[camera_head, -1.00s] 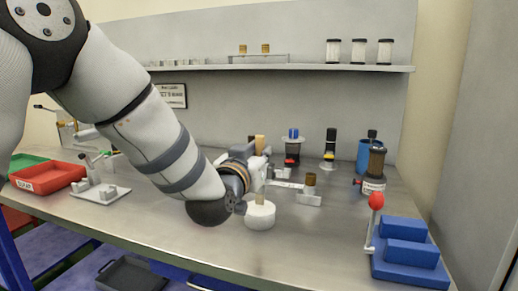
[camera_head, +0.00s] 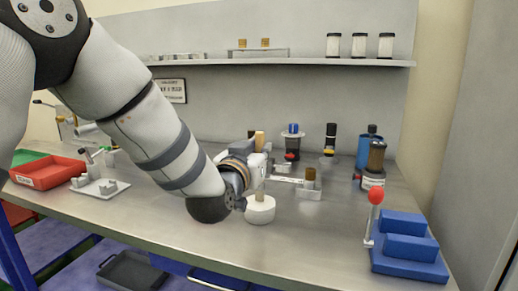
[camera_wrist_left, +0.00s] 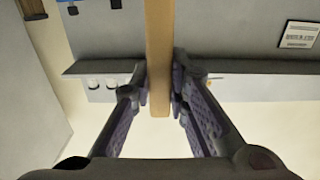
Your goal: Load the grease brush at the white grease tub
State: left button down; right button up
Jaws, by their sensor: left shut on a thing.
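The white grease tub (camera_head: 260,213) stands on the bench in the middle of the head view. My left gripper (camera_head: 258,168) is just above it, shut on the grease brush (camera_head: 260,138). The brush's wooden handle stands upright, its top showing above the fingers and its lower part meeting the tub's top. The bristles are not visible, and I cannot tell how deep the brush sits. In the left wrist view the handle (camera_wrist_left: 158,60) runs between the two finger pads. My right gripper is not in view.
Behind the tub are a grey fixture with a brown cylinder (camera_head: 308,181) and dark canisters (camera_head: 292,148). A blue block stand (camera_head: 409,248) and red-knobbed lever (camera_head: 375,198) are at right. A red tray (camera_head: 48,172) is at left. The front bench edge is clear.

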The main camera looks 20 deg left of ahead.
aim_at(259, 132)
pick_arm(q)
jog(key=shift+f, duration=0.35)
dwell(0.6)
jog(key=shift+r, duration=0.1)
jog(key=shift+r, duration=3.45)
